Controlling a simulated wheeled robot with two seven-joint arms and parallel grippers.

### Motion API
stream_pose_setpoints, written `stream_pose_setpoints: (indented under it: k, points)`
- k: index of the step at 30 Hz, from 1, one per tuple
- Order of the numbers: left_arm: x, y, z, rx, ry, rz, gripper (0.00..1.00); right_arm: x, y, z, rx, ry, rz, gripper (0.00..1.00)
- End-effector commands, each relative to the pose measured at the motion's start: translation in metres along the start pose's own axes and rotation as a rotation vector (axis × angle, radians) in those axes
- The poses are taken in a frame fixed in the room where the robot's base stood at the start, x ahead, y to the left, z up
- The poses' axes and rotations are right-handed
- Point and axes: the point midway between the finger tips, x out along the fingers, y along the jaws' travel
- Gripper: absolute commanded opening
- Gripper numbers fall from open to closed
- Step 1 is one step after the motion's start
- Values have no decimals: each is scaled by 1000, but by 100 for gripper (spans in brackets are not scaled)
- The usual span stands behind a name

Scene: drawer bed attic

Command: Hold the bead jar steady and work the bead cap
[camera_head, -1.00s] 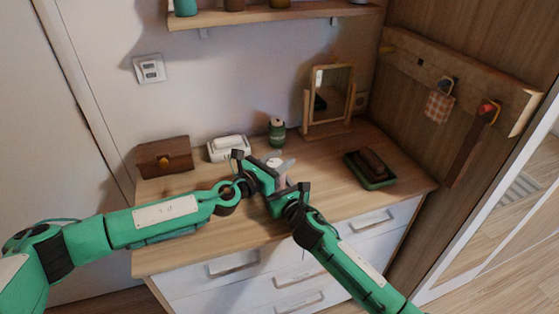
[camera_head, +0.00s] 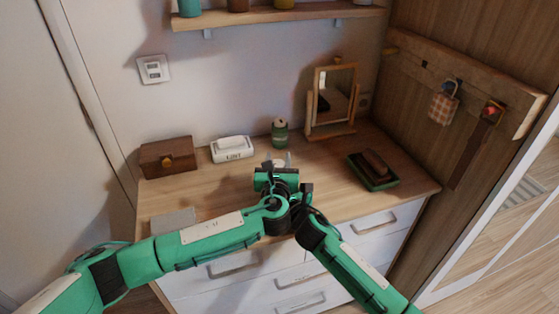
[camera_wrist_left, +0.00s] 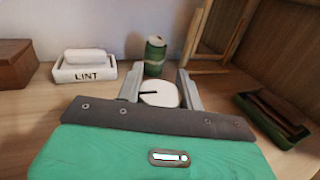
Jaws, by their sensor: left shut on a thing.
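A pale, rounded bead cap with a dark line on top (camera_wrist_left: 160,93) sits between the two grey fingers of my left gripper (camera_wrist_left: 160,90) in the left wrist view. In the head view my left gripper (camera_head: 278,160) is above the dresser top, with the pale cap (camera_head: 279,163) just showing between its fingertips. It is shut on the cap. The bead jar's body is hidden behind the grippers. My right gripper (camera_head: 304,191) is mostly covered by the left one, close beside and below it. Its fingers cannot be seen.
On the wooden dresser top (camera_head: 220,190) stand a brown box (camera_head: 168,157), a white LINT dish (camera_head: 233,149), a green canister (camera_head: 280,132), a mirror (camera_head: 334,97) and a green tray (camera_head: 372,172). A flat grey piece (camera_head: 174,222) lies front left.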

Motion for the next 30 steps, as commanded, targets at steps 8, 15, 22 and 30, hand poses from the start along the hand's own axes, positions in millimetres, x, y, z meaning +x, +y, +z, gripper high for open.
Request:
stream_pose_setpoints:
  k: [8,15,22,30]
  points:
    - [1,3,1,-1,-1,139,14,0,1,-1,1,1,2,25]
    - [0,4,1,0,-1,185,14,0,1,-1,1,1,2,25]
    - [0,5,1,0,-1,191,14,0,1,-1,1,1,2,25]
    - [0,5,1,0,-1,190,53,0,1,-1,1,1,2,25]
